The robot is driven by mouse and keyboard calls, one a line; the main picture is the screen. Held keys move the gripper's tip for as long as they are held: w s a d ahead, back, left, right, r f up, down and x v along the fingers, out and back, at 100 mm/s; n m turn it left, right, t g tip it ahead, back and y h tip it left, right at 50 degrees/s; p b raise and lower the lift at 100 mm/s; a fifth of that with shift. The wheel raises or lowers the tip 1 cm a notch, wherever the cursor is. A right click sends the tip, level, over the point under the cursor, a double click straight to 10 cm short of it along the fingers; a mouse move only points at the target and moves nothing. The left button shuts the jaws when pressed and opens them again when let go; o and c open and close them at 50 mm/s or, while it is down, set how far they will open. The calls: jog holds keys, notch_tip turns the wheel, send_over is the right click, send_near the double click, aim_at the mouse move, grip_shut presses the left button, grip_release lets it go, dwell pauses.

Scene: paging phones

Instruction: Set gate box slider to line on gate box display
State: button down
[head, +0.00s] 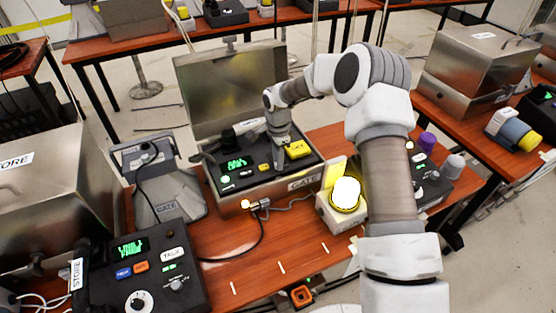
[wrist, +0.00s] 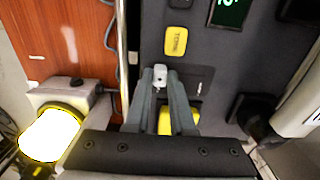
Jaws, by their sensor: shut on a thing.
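The gate box (head: 305,184) stands open in the middle of the table, with its metal lid raised at the back. Its display (head: 236,164) shows green marks on the black panel; I cannot read a line on it. A corner of the display (wrist: 230,10) shows at the top of the wrist view. My gripper (head: 280,164) points down at the panel, right of the display. In the wrist view my gripper (wrist: 161,82) is shut on the small pale slider knob (wrist: 160,70). The fingers hide most of the slider's track.
A yellow button (wrist: 176,41) lies beside the knob, and a yellow block (head: 297,149) sits right of my gripper. A glowing lamp (head: 346,194) stands at the box's front right. A grey phone case (head: 165,190) and the store panel (head: 150,270) are to the left.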

jog(key=shift+w, duration=0.15)
jog(key=shift+w+a+b, duration=0.3)
jog(key=shift+w, duration=0.35)
jog(key=shift+w+a, duration=0.25)
jog(key=shift+w, duration=0.4)
jog(key=c, duration=0.8)
grip_release()
jog(key=shift+o, duration=0.2)
jog(key=shift+r, duration=0.1)
notch_tip(320, 180, up, 17)
jog(key=p, duration=0.1)
jog(key=shift+r, duration=0.2)
